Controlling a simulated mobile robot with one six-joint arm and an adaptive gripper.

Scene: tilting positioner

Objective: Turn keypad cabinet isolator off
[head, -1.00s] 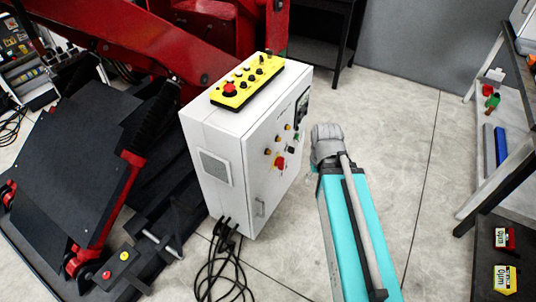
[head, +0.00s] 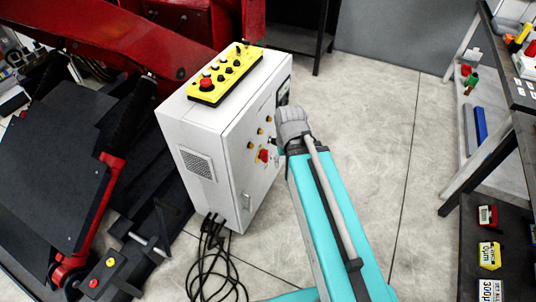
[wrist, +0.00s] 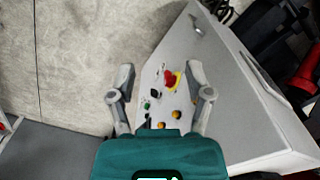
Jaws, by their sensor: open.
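The white cabinet (head: 240,135) stands upright on the floor. Its isolator (head: 263,156), a red rotary knob on a yellow plate, is on the front door, with small yellow and dark controls around it. In the wrist view the red-and-yellow isolator (wrist: 172,79) shows between my gripper's fingers, nearer the right one. My gripper (wrist: 160,73) is open and empty, facing the door at a slant. A gap to the door seems to remain, but its size is hard to tell. In the head view my wrist is beside the door and the fingers are mostly hidden behind it.
A yellow control box (head: 226,74) with a red button lies on the cabinet's top. Black cables (head: 213,250) run onto the floor at its lower left. The red and black positioner (head: 70,160) stands at left. A shelf (head: 500,150) is at right.

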